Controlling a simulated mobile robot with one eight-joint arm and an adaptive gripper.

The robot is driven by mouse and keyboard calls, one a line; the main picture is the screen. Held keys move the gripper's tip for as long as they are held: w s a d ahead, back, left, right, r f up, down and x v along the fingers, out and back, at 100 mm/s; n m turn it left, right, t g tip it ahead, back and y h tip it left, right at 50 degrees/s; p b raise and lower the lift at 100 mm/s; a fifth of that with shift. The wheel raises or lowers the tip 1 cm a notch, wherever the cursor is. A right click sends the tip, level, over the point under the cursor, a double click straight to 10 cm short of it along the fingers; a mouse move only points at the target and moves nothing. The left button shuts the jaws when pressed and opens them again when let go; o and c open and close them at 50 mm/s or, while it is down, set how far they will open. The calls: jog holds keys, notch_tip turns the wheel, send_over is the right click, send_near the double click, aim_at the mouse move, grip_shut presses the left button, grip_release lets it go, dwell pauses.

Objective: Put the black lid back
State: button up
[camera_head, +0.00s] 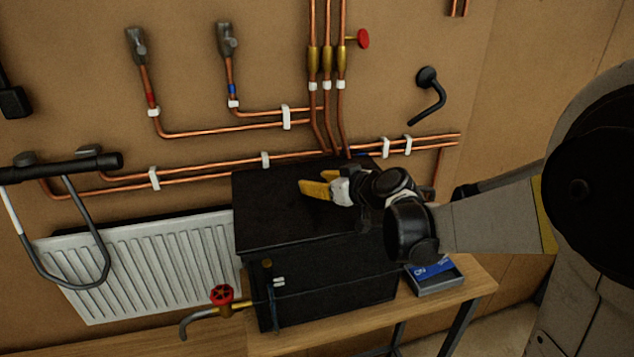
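The black lid (270,215) is a flat dark panel over the top of a black box-shaped tank (330,290) on the wooden bench. Its front and left edges show near the tank's upper edges; I cannot tell whether it sits fully down. My gripper (314,188), with yellow fingertips, reaches in from the right and is over the lid's middle, fingers pointing left. The picture does not clearly show whether the fingers touch the lid or hold anything. My wrist and arm hide the lid's right part.
A red-handled tap (222,296) sticks out at the tank's front left. A small tray with a blue item (434,276) lies right of the tank. Copper pipes (210,132) run along the wall behind, and a white radiator (145,265) hangs at left.

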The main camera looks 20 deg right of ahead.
jog(key=o, duration=0.4)
jog(key=shift+o, duration=0.2)
jog(key=shift+s, duration=0.1)
notch_tip(320, 180, up, 4)
send_over(338, 228)
jog(key=w+d, duration=0.4)
jog(key=shift+w+a+r, duration=0.15)
jog(key=shift+a, duration=0.1)
jog(key=shift+s+a, duration=0.1)
jog(key=shift+s, duration=0.2)
jog(key=shift+m+g, duration=0.3)
jog(key=shift+g, duration=0.6)
jog(key=s+a, duration=0.1)
jog(key=s+a+f, duration=0.2)
jog(key=shift+s+a, duration=0.15)
jog(key=shift+s, duration=0.2)
jog(key=s+f+m+g+h, duration=0.2)
jog(key=s+f+h, duration=0.15)
jog(key=s, duration=0.45)
jog(key=s+f+m+g+h, duration=0.2)
jog(key=s+f, duration=0.2)
jog(key=s, duration=0.4)
notch_tip(338, 228, down, 29)
jog(key=b, duration=2.9)
jog(key=shift+w+a, duration=0.25)
jog(key=shift+a, duration=0.05)
